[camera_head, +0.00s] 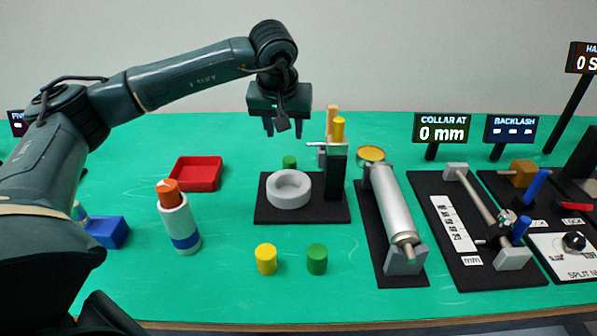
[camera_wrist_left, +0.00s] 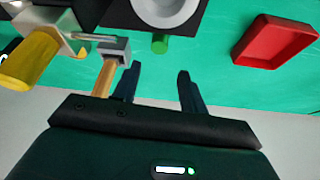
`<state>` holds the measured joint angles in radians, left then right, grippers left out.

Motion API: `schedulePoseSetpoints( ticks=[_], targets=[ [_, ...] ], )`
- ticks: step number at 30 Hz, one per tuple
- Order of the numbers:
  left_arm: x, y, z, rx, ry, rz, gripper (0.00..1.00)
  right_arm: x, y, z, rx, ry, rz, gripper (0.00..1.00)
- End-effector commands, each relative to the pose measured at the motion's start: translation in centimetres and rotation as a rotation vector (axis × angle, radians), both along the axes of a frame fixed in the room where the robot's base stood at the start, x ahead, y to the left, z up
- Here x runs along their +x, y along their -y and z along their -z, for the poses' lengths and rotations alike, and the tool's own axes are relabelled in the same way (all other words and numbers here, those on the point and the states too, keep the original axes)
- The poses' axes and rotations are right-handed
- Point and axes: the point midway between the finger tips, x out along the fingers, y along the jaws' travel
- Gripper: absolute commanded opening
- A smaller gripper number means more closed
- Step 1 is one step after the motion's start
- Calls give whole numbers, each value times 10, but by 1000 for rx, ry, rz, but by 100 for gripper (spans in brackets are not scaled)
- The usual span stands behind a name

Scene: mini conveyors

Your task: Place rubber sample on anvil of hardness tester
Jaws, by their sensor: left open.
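My left gripper (camera_head: 283,127) hangs fingers-down above the back of the green table, open and empty. Its two separated fingers also show in the left wrist view (camera_wrist_left: 157,88). A small green cylinder (camera_head: 289,161) stands below it, behind a black base; it also shows in the wrist view (camera_wrist_left: 160,43), beyond the fingers. A sign reading "HA" and "0 S" (camera_head: 585,57) is cut off at the right edge, above a dark device (camera_head: 583,160), probably the hardness tester. Its anvil cannot be made out. I cannot tell which object is the rubber sample. My right gripper is out of view.
A grey ring-shaped cup (camera_head: 289,189) sits on the black base (camera_head: 330,213). A red tray (camera_head: 196,173) is left, behind a white bottle (camera_head: 178,224). Yellow (camera_head: 266,260) and green (camera_head: 317,260) cylinders stand in front. A roller (camera_head: 390,205) and other rigs fill the right.

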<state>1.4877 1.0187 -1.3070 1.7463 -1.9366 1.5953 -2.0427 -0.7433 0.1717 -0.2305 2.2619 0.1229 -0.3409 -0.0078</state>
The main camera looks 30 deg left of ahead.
Motion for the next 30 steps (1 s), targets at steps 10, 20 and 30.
schedulePoseSetpoints(
  ticks=[10,20,30],
  targets=[
    [18,-10,51,-1,-4,-3,43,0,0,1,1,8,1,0],
    [29,-14,79,0,-2,-1,43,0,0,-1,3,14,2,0],
    [44,-20,120,-2,-2,-2,43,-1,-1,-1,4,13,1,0]
  ],
)
